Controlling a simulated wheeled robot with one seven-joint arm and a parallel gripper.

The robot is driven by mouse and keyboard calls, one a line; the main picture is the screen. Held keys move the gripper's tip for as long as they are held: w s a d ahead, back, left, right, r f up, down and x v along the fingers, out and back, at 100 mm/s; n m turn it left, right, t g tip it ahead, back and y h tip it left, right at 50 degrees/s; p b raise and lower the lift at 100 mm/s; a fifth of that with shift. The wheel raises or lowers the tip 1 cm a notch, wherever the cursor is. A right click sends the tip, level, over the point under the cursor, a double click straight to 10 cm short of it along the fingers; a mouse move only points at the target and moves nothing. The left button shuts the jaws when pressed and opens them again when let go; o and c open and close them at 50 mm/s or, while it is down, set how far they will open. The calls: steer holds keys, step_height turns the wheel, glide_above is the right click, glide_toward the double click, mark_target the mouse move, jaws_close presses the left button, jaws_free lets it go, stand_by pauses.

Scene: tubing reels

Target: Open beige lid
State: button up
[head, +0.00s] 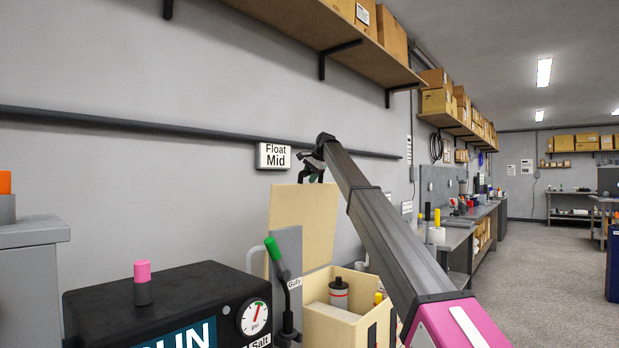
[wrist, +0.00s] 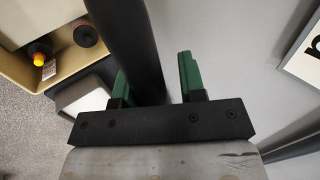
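The beige lid (head: 303,222) stands raised, nearly upright, at the back of a beige box (head: 330,324) in the head view. The box (wrist: 38,79) shows at the upper left there.
A grey panel with a green-handled lever (head: 274,248) stands left of the box. A black machine (head: 190,300) with a gauge is at front left. Open floor lies right.

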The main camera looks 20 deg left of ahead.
steer(key=shift+s+f, duration=0.1)
steer(key=shift+f, duration=0.35)
steer(key=v, duration=1.1)
steer(key=shift+r, duration=0.35)
